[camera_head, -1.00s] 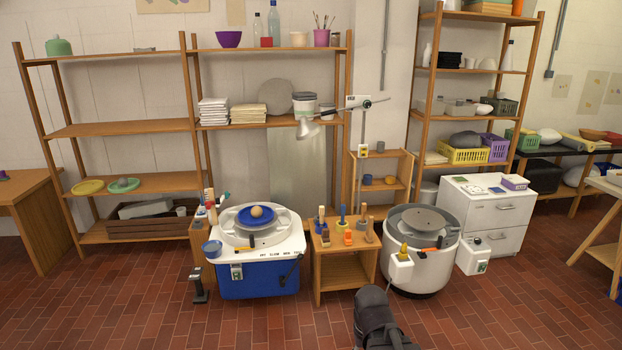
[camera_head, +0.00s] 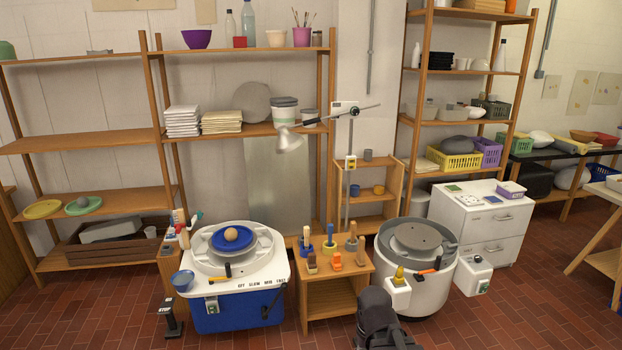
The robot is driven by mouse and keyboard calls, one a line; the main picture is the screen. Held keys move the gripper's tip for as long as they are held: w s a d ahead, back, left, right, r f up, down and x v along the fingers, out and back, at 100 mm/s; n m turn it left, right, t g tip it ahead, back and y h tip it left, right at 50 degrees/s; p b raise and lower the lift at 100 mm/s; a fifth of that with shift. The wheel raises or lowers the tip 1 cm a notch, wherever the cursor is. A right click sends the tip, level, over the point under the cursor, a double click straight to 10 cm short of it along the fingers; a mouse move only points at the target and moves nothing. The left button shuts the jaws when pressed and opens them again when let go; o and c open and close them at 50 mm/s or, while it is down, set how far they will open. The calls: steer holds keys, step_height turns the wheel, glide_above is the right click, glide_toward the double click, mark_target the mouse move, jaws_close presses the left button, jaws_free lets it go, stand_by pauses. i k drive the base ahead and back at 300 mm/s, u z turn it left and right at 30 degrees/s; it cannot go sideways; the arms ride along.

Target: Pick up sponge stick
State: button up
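I cannot single out the sponge stick for sure at this size. Several upright sticks and handled tools stand on the small wooden stand (camera_head: 335,305) between the two pottery wheels. Low brown and orange pieces sit at the stand's front edge. A dark part of my own arm shows at the bottom centre, in front of the stand and the right wheel. My gripper's fingers do not show.
A blue-and-white wheel (camera_head: 240,310) with a ball in a blue dish stands left of the stand. A round grey wheel (camera_head: 443,283) stands right. A lamp (camera_head: 290,138) hangs above. A black pedal (camera_head: 172,318) is on the floor at left. The brick floor in front is clear.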

mark_target(352, 224)
steer(key=z, duration=0.1)
steer(key=i, duration=0.9)
steer(key=u, duration=0.5)
